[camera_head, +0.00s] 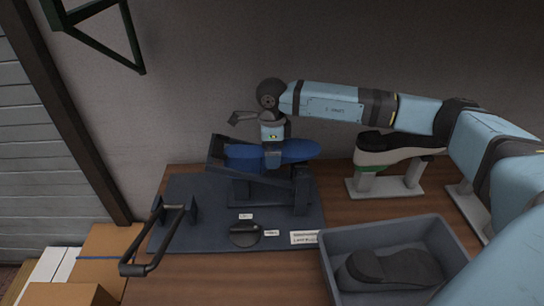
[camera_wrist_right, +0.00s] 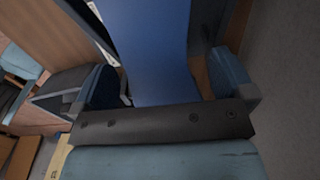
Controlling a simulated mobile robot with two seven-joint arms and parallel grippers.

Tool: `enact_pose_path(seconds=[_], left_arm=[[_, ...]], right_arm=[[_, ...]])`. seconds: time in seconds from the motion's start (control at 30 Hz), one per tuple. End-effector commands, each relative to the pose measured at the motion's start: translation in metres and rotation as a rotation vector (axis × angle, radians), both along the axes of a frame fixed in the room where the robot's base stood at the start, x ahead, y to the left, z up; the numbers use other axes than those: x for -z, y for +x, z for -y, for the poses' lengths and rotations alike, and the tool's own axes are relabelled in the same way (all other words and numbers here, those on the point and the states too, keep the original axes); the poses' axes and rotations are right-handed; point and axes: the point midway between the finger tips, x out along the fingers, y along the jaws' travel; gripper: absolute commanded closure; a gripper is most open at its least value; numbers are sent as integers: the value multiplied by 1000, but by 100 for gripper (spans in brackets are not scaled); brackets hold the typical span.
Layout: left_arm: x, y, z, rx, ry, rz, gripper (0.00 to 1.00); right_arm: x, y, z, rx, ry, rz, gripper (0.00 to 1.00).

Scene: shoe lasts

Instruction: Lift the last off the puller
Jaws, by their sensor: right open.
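The blue last (camera_head: 300,150) lies across the top of the dark puller (camera_head: 300,190) at the back of the bench. My right gripper (camera_head: 272,160) points down over the middle of the last. In the right wrist view the blue last (camera_wrist_right: 158,50) runs between the two spread fingers of my right gripper (camera_wrist_right: 165,85). The jaws are open; I cannot tell whether a finger touches the last. The part of the last behind the gripper is hidden. My left gripper is not in view.
A grey tray (camera_head: 333,258) at the front right holds a dark sole-shaped piece (camera_head: 390,268). A shoe with a green stripe (camera_head: 385,152) sits on a stand to the right. The puller's lever handle (camera_head: 150,258) reaches forward at left, and a black knob (camera_head: 244,234) lies in front.

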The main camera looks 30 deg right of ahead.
Motion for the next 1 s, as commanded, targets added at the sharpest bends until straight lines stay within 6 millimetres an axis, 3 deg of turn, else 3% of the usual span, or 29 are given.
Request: enact_pose_path(seconds=[0.07,0.33,0.77,1.0], left_arm=[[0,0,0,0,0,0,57],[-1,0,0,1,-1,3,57],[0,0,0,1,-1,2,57],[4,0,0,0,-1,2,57]], right_arm=[[0,0,0,0,0,0,5],[0,0,0,0,0,0,67],[-11,1,0,0,1,3,68],[-49,1,0,1,1,6,68]])
